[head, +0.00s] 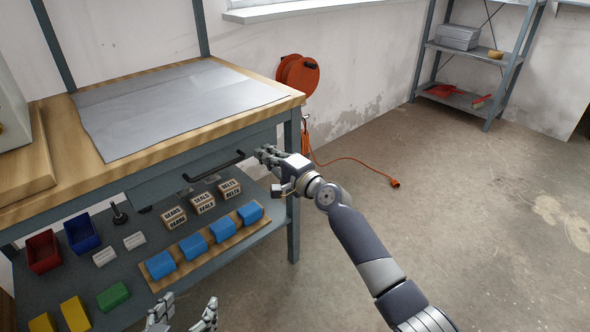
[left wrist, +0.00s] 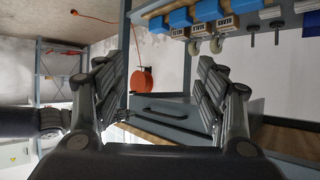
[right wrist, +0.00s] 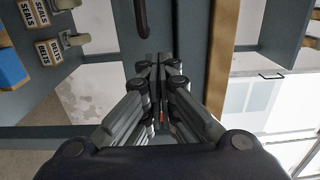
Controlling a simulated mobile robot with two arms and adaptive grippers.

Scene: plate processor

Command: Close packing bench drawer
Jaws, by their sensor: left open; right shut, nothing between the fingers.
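The packing bench drawer (head: 178,184) is a grey front under the wooden bench top, with a black bar handle (head: 213,167). From these views I cannot tell whether it stands slightly out or flush. My right gripper (head: 264,152) is shut and empty at the drawer front's right end, right of the handle. In the right wrist view its fingertips (right wrist: 157,62) are close to the grey front; contact is unclear. My left gripper (head: 184,308) is open and empty, low in front of the bench. The left wrist view shows the drawer handle (left wrist: 165,112) between its spread fingers.
A grey sheet (head: 170,100) covers the bench top. The lower shelf holds blue blocks (head: 222,229), labelled boxes (head: 203,202) and coloured bins (head: 81,233). An orange cable reel (head: 298,75) hangs on the wall. The floor (head: 470,230) on the right is mostly clear.

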